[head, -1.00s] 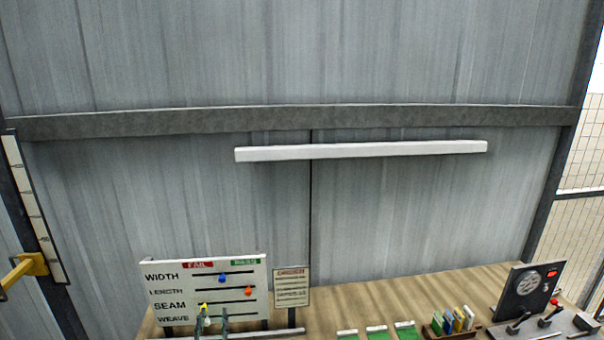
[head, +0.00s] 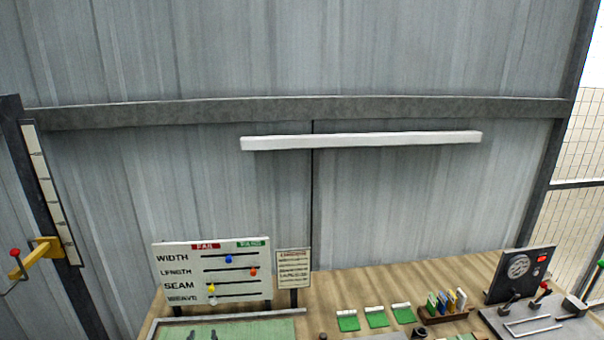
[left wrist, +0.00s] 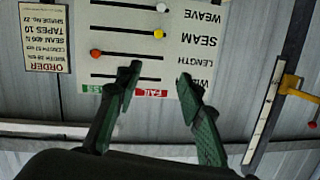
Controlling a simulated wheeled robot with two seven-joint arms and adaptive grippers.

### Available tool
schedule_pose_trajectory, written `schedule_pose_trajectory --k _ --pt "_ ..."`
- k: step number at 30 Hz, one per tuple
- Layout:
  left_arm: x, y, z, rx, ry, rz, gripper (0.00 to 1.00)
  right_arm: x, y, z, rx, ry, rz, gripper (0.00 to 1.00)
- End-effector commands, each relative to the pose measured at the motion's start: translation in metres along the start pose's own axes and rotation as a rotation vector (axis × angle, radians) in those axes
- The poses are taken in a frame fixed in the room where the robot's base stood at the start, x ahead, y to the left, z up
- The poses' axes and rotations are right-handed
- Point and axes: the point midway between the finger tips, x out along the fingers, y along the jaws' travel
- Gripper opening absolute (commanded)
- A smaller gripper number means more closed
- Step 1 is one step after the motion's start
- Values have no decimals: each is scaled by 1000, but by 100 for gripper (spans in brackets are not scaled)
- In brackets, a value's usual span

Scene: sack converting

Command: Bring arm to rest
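My left gripper (head: 202,336) shows only as two dark fingertips at the bottom edge of the head view, in front of and below the sign board (head: 168,272). In the left wrist view my left gripper (left wrist: 158,92) has its two green fingers spread apart with nothing between them. The board carries sliders: a blue knob (head: 228,259) on WIDTH, an orange knob (head: 253,271) on LENGTH, a yellow knob (head: 211,287) on SEAM and a white one on WEAVE. The fingertips look clear of the knobs. My right gripper is not in view.
A wooden bench (head: 390,280) holds an order card (head: 293,268), a green mat (head: 255,329), green-and-white pieces (head: 376,317), a small rack of coloured cards (head: 447,302) and a dial panel (head: 520,272). A yellow bracket (head: 42,252) juts out at the left.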

Motion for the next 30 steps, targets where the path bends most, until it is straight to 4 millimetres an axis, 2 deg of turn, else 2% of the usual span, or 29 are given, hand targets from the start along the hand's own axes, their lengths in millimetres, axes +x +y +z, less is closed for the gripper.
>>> schedule_pose_trajectory --k 5,8,11,12,15,18,21,30 --pt "-24 -26 58 1 -137 -10 36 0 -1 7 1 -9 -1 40" --pt "-49 -44 101 3 -246 -10 36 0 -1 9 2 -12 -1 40" --pt "-87 -62 154 10 -393 1 36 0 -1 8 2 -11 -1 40" --pt "-106 -69 176 15 -458 11 36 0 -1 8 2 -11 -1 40" --pt "-152 -79 218 26 -598 42 36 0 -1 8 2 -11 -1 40" --pt "-189 -85 246 37 -703 72 36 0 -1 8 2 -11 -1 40" --pt "-220 -89 265 47 -784 98 36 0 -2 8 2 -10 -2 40" --pt "-295 -95 299 75 -968 173 36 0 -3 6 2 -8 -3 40"
